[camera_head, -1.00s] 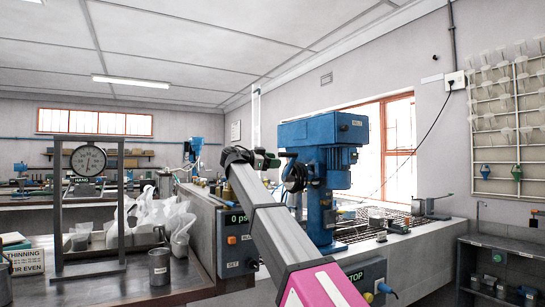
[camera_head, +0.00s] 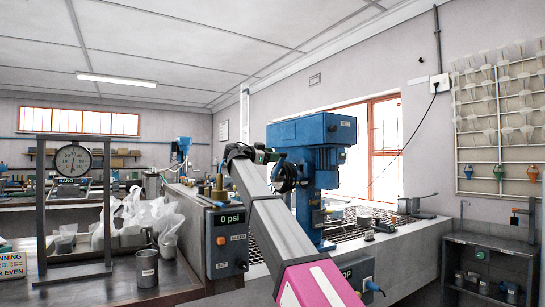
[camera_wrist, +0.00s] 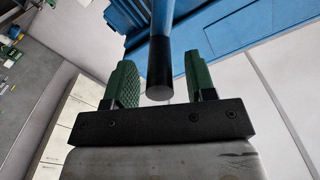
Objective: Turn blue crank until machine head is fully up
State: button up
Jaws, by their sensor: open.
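The blue machine (camera_head: 312,133) stands right of centre in the head view, with its boxy head high on a blue column (camera_head: 310,210). A dark round part (camera_head: 284,178), seemingly at the crank, shows on its left side, partly hidden by my arm. My gripper (camera_head: 272,156) is beside it, at the left of the machine head. In the wrist view my gripper (camera_wrist: 166,80) is open, with green fingers apart. A blue rod with a black end (camera_wrist: 160,68), apparently the crank handle, appears between the fingers; neither finger visibly touches it. The blue machine body also fills the wrist view's top (camera_wrist: 230,25).
A grey control box (camera_head: 226,240) reading 0 psi is left of my arm. A dial scale (camera_head: 73,160) and white bags (camera_head: 145,215) stand on the left bench. A sink unit (camera_head: 490,245) is at right.

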jog(key=shift+w+d, duration=0.2)
jog(key=shift+d, duration=0.1)
grip_shut()
jog(key=shift+s+d+f, duration=0.1)
jog(key=shift+s, duration=0.05)
